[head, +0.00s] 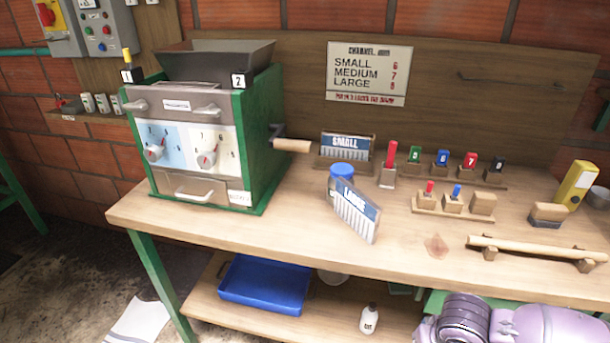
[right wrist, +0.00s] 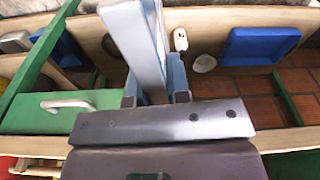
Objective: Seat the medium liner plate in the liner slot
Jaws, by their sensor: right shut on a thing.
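The pulper (head: 200,135), with green sides and a dark hopper, stands at the bench's left; I cannot make out the liner slot. My right gripper (right wrist: 157,95) is shut on a pale plate (right wrist: 135,45), seen nearly edge-on in the right wrist view. Its label is hidden; I take it for the medium liner plate, since the other plates in view read SMALL and LARGE. The SMALL plate (head: 346,146) stands at the back; the LARGE plate (head: 356,210) stands tilted mid-bench. My left gripper is out of view.
A blue-capped jar (head: 341,178) is behind the LARGE plate. Coloured number blocks (head: 442,157) and a wooden bar (head: 535,250) occupy the right. A wooden handle (head: 292,146) sticks out from the pulper's right side. The bench (head: 270,240) is clear in front.

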